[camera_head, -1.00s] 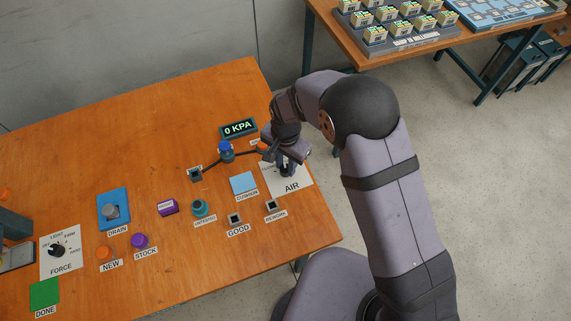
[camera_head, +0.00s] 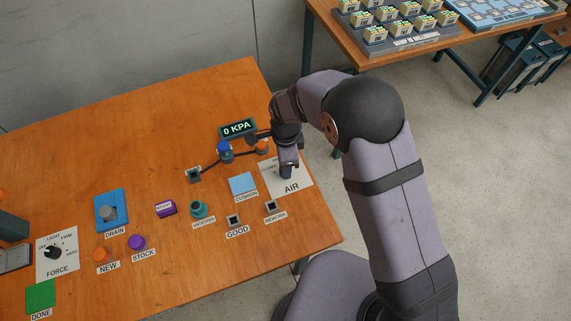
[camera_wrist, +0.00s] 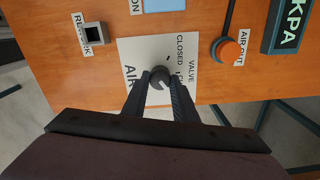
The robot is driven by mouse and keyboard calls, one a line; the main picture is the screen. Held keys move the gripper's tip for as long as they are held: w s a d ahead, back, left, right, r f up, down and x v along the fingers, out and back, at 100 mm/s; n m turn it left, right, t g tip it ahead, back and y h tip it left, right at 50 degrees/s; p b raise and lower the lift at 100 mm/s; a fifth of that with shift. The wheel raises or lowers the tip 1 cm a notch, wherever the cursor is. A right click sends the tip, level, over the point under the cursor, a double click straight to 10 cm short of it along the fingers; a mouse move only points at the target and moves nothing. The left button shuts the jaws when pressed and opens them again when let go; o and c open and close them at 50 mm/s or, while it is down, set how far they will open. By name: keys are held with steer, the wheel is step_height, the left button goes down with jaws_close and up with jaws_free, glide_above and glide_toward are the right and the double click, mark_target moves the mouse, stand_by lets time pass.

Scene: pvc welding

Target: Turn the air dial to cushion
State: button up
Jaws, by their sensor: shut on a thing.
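The air dial (camera_wrist: 160,77) is a dark round knob on a white plate marked AIR (camera_head: 291,187); the wrist view also shows the words VALVE and CLOSED on the plate. My gripper (camera_wrist: 160,84) is shut on the air dial, one finger on each side of it. In the head view my gripper (camera_head: 287,174) comes down over the plate and hides the dial. The dial's pointer setting is hard to read. A light blue pad labelled CUSHION (camera_head: 242,183) lies left of the plate. The pressure display (camera_head: 237,128) reads 0 KPA.
An orange AIR OUT fitting (camera_wrist: 228,49) stands close to the plate. A blue-topped part (camera_head: 224,151) with a dark hose stands left of my gripper. REWORK (camera_head: 271,207) and GOOD (camera_head: 234,219) sockets sit nearer the front edge. The FORCE dial (camera_head: 54,252) is far left.

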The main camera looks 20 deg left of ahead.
steer(key=shift+m, duration=0.3)
steer(key=o, duration=1)
steer(key=shift+o, duration=0.2)
steer(key=shift+r, duration=0.15)
steer(key=shift+r+b, duration=0.95)
steer(key=shift+r, duration=2.65)
